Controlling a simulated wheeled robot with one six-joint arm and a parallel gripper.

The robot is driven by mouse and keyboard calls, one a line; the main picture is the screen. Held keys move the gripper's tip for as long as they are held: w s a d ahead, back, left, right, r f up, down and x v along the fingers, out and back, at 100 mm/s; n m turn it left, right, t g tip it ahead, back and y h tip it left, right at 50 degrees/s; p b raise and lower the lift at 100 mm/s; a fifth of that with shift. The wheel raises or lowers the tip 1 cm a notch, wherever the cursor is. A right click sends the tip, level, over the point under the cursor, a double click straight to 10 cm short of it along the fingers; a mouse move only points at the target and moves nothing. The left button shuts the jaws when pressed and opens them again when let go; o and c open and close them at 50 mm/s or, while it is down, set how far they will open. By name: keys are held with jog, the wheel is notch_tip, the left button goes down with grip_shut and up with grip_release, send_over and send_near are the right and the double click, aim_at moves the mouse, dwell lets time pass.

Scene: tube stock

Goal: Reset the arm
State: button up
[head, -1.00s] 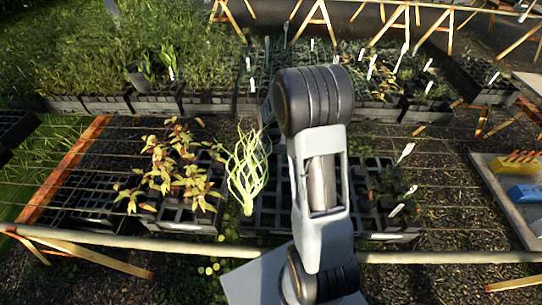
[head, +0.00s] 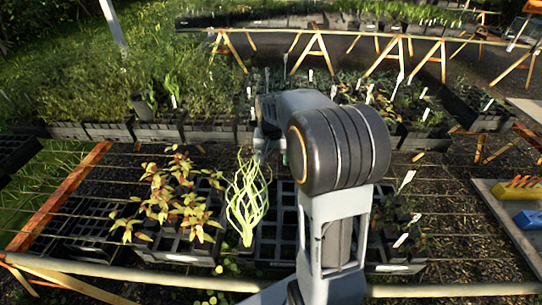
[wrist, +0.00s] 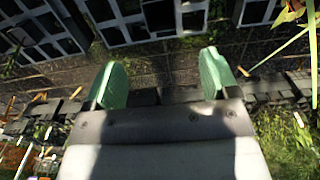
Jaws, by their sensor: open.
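My arm rises from the bottom of the head view, bends at a dark elbow joint and reaches away over the plant bench. My gripper (wrist: 163,80) shows in the wrist view with two green fingers spread apart and nothing between them. In the head view the gripper end is mostly hidden behind the arm, near the pale green spiral plant (head: 247,200). In the wrist view dark crates (wrist: 150,22) lie beyond the fingertips, apart from them.
A yellow-red leafed plant (head: 172,205) stands in a black crate left of the spiral plant. A row of planted crates runs behind. A wooden tray (head: 508,222) with yellow and blue blocks is at right. A wooden rail (head: 130,275) crosses the front.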

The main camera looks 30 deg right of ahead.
jog(key=shift+r, duration=0.4)
dwell(0.4)
jog(key=s+a+r+n+t, duration=0.2)
jog(key=s+a+n, duration=0.1)
jog(key=s, duration=0.5)
jog(key=s+a+r+n+t, duration=0.1)
jog(key=s+a+n+t, duration=0.1)
jog(key=s+a, duration=0.4)
jog(key=shift+s+a+r+n, duration=0.2)
jog(key=shift+s+r+n, duration=0.25)
jog(key=shift+s, duration=0.55)
